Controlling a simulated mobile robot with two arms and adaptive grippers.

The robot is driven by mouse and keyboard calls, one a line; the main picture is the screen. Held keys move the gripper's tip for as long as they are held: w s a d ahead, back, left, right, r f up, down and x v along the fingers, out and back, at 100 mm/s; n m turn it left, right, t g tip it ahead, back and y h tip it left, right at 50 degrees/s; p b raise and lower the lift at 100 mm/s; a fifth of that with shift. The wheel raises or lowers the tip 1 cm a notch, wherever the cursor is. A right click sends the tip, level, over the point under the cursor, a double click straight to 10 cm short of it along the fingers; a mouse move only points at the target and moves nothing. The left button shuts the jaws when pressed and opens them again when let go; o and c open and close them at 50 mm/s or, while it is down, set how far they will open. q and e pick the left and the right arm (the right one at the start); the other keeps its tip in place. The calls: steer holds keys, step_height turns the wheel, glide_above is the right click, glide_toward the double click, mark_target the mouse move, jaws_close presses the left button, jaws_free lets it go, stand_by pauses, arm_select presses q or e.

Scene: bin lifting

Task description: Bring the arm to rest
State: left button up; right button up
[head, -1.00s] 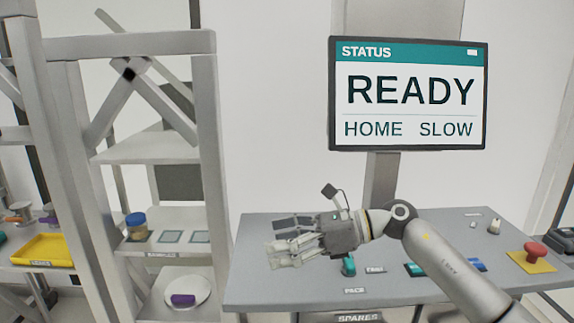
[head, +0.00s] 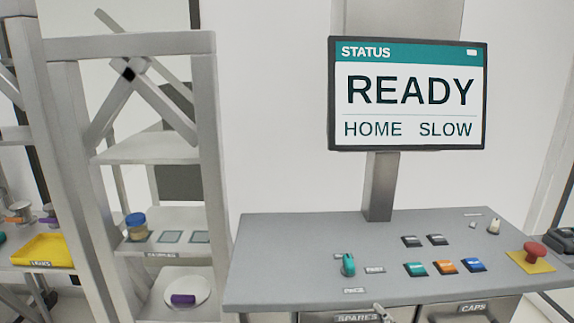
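Neither of my grippers shows in the head view now. The status screen (head: 408,94) stands on a grey post above the console (head: 300,250) and reads READY, HOME and SLOW. On the console are a teal knob (head: 349,265) by the PACE label, a teal button (head: 415,269), an orange button (head: 444,267) and a blue button (head: 474,265). Two dark buttons (head: 411,241) sit behind them. A red mushroom button (head: 536,252) stands on a yellow plate at the right.
A grey shelf frame (head: 208,130) stands left of the console, holding a jar (head: 136,226) and a plate (head: 170,293) with a purple object. A yellow tray (head: 43,250) is at the far left. Drawers labelled SPARES and CAPS are under the console. The space above the console is clear.

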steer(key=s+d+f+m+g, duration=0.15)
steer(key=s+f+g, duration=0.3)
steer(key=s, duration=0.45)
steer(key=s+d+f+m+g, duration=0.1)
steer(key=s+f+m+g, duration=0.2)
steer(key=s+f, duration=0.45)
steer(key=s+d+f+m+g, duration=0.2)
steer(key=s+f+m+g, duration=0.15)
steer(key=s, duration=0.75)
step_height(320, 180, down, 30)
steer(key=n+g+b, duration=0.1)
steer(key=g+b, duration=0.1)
steer(key=b, duration=0.3)
arm_select(q)
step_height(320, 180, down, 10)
steer(key=b, duration=0.5)
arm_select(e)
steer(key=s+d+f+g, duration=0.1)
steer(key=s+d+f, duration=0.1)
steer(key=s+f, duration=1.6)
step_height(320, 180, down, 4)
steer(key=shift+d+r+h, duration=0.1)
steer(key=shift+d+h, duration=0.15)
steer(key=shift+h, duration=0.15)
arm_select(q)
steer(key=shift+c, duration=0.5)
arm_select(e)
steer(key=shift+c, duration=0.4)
